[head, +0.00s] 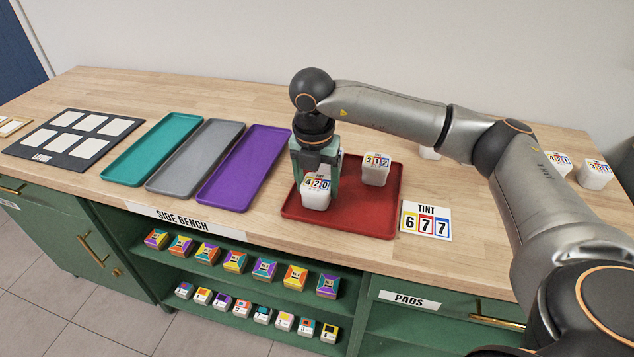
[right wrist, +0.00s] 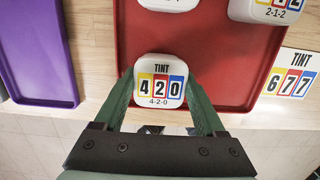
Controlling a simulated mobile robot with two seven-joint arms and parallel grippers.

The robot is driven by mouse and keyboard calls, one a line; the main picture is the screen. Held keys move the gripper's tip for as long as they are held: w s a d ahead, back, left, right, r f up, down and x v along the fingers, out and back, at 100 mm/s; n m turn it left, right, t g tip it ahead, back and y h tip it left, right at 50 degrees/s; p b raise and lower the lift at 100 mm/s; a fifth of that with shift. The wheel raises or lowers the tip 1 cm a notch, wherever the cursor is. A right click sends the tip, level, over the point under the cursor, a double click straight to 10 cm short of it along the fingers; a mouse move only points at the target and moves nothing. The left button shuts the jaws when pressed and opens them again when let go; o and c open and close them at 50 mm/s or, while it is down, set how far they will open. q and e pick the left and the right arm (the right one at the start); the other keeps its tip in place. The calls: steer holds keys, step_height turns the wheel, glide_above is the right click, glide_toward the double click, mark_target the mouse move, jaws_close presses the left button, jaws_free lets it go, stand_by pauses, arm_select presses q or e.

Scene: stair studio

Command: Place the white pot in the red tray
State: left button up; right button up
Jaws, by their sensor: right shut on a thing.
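My right gripper (head: 316,172) is shut on a white pot (head: 315,199) labelled TINT 420, its fingers at the pot's two sides. The held pot also shows in the right wrist view (right wrist: 161,88), between the fingertips. It is over the front left part of the red tray (head: 370,222); I cannot tell whether it touches the tray floor. A second white pot (head: 376,171), labelled 212, stands in the tray behind and right of it. The right wrist view shows another white pot (right wrist: 168,4) at the top edge, largely cut off. My left gripper is not in view.
Purple (head: 243,170), grey (head: 195,157) and teal (head: 152,150) trays lie empty to the left. A TINT 677 card (head: 426,221) lies right of the red tray. More white pots (head: 595,174) stand at the far right, beyond my arm. The bench's front edge is close.

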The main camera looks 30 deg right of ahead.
steer(key=shift+f, duration=0.2)
steer(key=o, duration=1.4)
steer(key=shift+r, duration=0.1)
